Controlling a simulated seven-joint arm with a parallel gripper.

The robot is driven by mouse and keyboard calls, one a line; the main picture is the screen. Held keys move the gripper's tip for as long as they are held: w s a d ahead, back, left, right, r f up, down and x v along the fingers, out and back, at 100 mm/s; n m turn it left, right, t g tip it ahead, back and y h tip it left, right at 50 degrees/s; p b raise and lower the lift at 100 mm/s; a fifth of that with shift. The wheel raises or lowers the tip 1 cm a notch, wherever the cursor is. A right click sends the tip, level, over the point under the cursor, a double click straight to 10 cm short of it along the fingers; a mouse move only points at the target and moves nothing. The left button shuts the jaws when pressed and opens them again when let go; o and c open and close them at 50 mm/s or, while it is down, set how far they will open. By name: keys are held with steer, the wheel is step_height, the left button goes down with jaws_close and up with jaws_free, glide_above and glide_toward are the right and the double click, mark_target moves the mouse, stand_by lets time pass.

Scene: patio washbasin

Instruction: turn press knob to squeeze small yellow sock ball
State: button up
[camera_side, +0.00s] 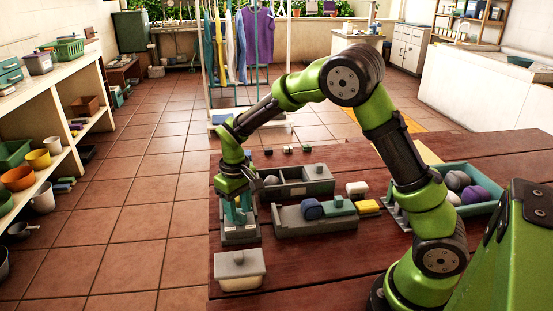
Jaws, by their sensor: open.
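My gripper (238,208) points down over a small grey, open-framed fixture (240,236) at the left end of the wooden table. It is open. Teal parts show between and below the fingers; I cannot tell whether they belong to the fixture. The press knob cannot be made out clearly, and my gripper covers part of this area. A small yellow piece (368,206) lies right of the front grey tray (315,226), away from my gripper. I cannot tell whether it is a sock ball.
The front tray holds a dark blue ball (312,209) and a teal piece (338,207). Another grey tray (318,183) lies behind. A teal bin (484,207) at right holds grey and purple balls. A pale lidded box (240,270) stands in front of the fixture.

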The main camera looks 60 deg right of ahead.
steer(key=shift+c, duration=0.4)
jaws_close()
steer(key=shift+m, duration=0.3)
steer(key=m, duration=1)
steer(key=shift+r, duration=0.1)
steer(key=m, duration=0.9)
steer(key=shift+m, duration=0.3)
stand_by(1.0)
